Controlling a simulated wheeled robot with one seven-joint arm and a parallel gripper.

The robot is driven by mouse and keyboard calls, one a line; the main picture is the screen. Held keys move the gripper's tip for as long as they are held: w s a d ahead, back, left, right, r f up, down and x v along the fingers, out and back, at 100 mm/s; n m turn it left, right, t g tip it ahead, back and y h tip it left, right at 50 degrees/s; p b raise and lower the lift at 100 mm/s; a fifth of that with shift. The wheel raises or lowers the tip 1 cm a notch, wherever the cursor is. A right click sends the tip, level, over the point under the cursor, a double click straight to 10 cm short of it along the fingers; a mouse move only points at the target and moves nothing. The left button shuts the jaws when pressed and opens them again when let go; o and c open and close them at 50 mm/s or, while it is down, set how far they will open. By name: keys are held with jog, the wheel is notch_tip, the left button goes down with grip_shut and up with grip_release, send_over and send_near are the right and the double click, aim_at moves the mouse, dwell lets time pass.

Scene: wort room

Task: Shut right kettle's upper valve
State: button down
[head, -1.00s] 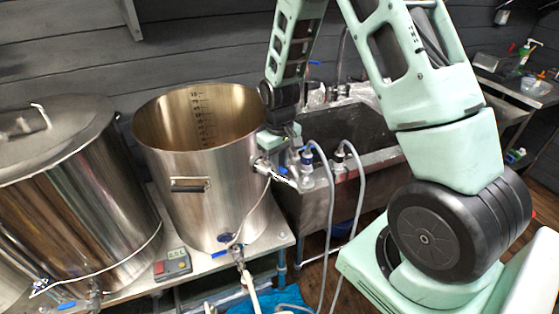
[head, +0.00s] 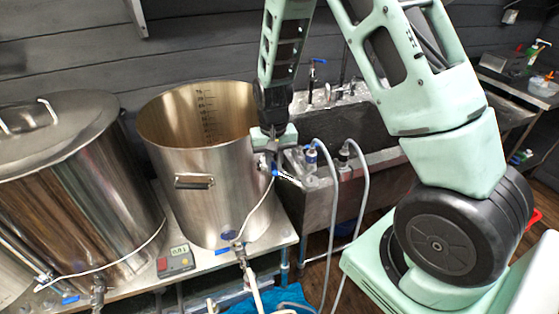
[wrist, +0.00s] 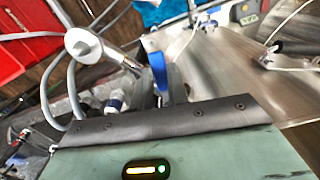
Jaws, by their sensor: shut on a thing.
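My gripper (head: 275,150) comes down from above and is shut on the blue lever. In the wrist view the lever (wrist: 158,72) stands upright at my gripper (wrist: 165,95), partly hidden by the dark jaw edge. The valve body is mostly hidden behind my gripper in the head view.
A lidded kettle (head: 75,190) stands at left. A small controller box (head: 175,263) sits on the bench (head: 130,278). A lower valve (head: 238,250) with a hose is at the kettle's foot. Grey hoses (head: 333,210) hang before the sink (head: 375,130) at right.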

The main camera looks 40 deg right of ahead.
jog(key=shift+w+a+m+p, duration=0.6)
jog(key=shift+w+m, duration=0.15)
jog(key=shift+m, duration=1)
jog(key=shift+w+a+m+p, duration=0.55)
jog(key=shift+w+m, duration=0.25)
jog(key=shift+m, duration=0.9)
jog(key=shift+w+a+m+p, duration=0.45)
jog(key=shift+w+a+m, duration=0.25)
jog(key=shift+m, duration=1.05)
jog(key=shift+w+r, duration=0.1)
jog(key=c, duration=1.4)
grip_release()
jog(key=shift+o, duration=0.2)
notch_tip(320, 180, up, 17)
jog(key=b, duration=0.3)
jog(key=shift+r, duration=0.15)
